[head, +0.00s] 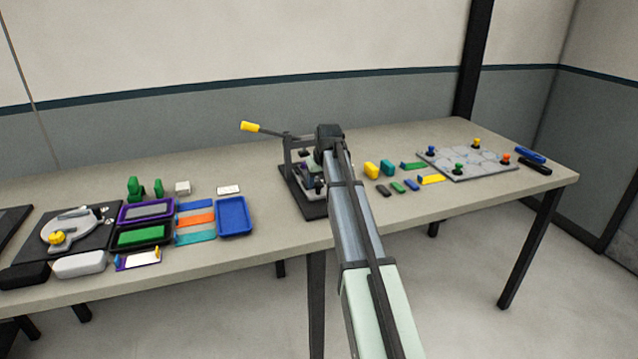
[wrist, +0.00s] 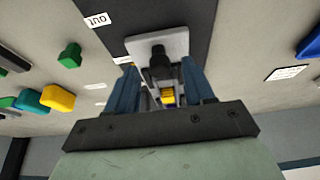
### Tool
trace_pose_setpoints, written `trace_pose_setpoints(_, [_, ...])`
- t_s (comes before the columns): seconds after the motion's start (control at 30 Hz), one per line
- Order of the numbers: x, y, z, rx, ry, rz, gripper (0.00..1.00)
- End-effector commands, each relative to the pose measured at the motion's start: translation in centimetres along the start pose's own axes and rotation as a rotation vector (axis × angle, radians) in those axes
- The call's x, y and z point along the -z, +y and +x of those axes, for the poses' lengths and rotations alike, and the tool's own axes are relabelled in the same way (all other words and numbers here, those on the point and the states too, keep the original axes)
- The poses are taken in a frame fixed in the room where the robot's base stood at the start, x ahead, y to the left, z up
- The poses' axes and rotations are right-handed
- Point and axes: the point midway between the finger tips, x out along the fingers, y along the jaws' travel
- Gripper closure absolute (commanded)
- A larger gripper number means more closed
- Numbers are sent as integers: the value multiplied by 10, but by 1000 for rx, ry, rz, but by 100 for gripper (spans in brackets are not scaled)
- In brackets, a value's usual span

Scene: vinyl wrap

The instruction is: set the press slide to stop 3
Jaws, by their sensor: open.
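The press (head: 290,170) stands mid-table on a dark base, with a yellow-tipped lever (head: 250,127) reaching out to the left. My arm covers much of it in the head view. In the wrist view, a light grey plate (wrist: 178,44) with a black knob (wrist: 158,62) lies over the dark base (wrist: 190,16); I take this to be the press slide. My gripper (wrist: 159,72) is open, with one blue finger on each side of the knob. I cannot tell whether the fingers touch it. The stop numbers are not readable, so the slide's stop cannot be told.
A white label reading "OUT" (wrist: 97,20) sits at the base's edge. Right of the press lie yellow (head: 371,169), green and blue blocks, then a grey board with coloured knobs (head: 470,163). Left are a blue tray (head: 234,231), coloured strips and framed trays.

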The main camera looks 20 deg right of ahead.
Motion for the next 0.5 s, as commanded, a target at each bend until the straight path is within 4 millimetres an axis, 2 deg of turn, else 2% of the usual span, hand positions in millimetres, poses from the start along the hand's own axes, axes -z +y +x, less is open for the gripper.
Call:
trace_pose_setpoints(0.17, [0,0,8,0,-1,0,47])
trace_pose_setpoints(0.43, [0,0,9,0,-1,0,47])
trace_pose_setpoints(0.5, [0,0,9,0,-1,0,52])
